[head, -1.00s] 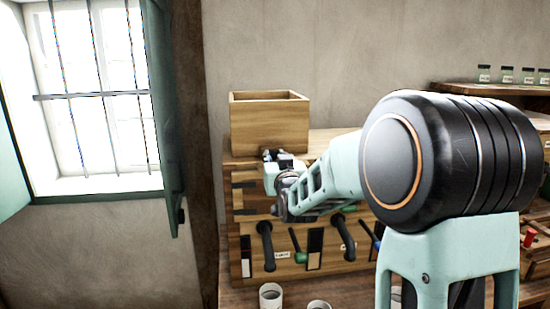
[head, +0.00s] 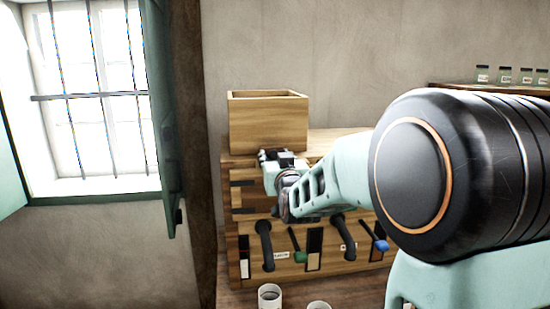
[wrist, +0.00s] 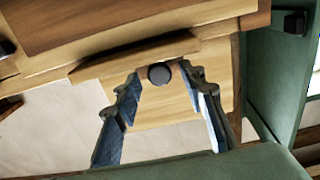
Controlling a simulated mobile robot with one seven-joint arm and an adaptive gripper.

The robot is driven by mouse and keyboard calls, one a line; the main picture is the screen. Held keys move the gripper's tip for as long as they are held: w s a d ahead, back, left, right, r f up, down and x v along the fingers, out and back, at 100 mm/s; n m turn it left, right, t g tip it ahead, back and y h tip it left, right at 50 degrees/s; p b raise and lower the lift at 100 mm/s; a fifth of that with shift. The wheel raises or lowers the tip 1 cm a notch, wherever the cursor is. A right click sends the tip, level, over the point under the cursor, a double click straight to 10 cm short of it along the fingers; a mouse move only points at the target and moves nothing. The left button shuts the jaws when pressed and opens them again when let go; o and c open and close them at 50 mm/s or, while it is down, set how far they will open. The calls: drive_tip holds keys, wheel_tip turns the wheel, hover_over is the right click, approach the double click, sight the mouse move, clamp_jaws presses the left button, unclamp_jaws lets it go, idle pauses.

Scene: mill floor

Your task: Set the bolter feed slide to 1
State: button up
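The wooden bolter cabinet (head: 330,265) stands against the wall, with an open square wooden box (head: 268,125) on top. My gripper (head: 270,155) is at the cabinet's upper left, just below the box. In the wrist view my gripper (wrist: 160,82) has its two fingers spread. A dark round knob (wrist: 159,74) on a pale wooden panel (wrist: 165,108) shows between the fingertips, with a visible gap to each finger. I cannot tell whether this panel is the feed slide. In the head view the knob is hidden by my gripper, and I see no readable scale for the slide.
The cabinet front carries black handles (head: 265,246), a green-knobbed lever (head: 299,256) and a blue-knobbed lever (head: 380,245). A white cup (head: 269,296) stands in front. A green shutter (head: 165,120) is open at the left. Jars (head: 505,75) stand on a shelf at right.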

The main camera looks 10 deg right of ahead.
drive_tip(key=s, duration=0.7)
drive_tip(key=shift+s, duration=0.25)
drive_tip(key=shift+a, duration=0.15)
